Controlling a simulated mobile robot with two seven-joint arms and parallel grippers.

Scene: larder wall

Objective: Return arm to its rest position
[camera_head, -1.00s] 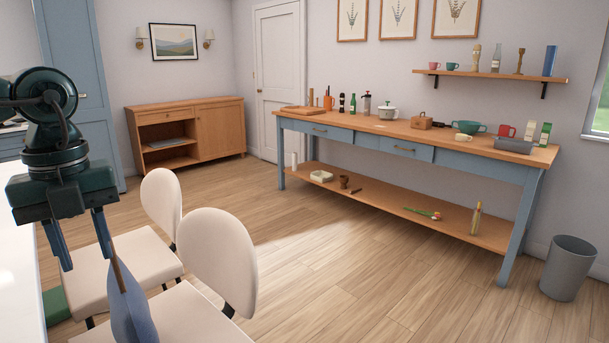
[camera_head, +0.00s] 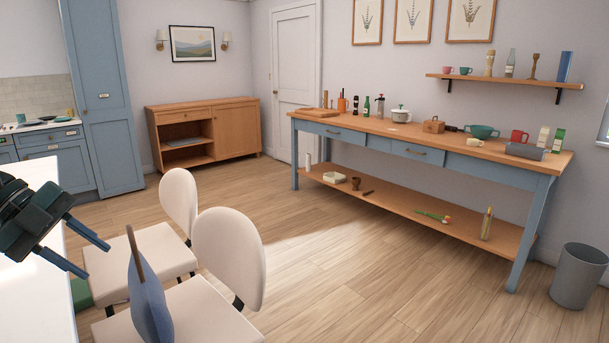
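My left gripper (camera_head: 76,254) shows at the left edge of the head view, tilted, above the white counter's edge. Its two blue-grey fingers are spread apart with nothing between them. My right gripper is not in the view.
Two cream chairs (camera_head: 229,255) stand beside the white counter (camera_head: 35,290). A long blue workbench (camera_head: 375,139) with several kitchen things runs along the right wall. A wooden cabinet (camera_head: 237,133) and a grey bin (camera_head: 579,277) stand farther off. The floor between is clear.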

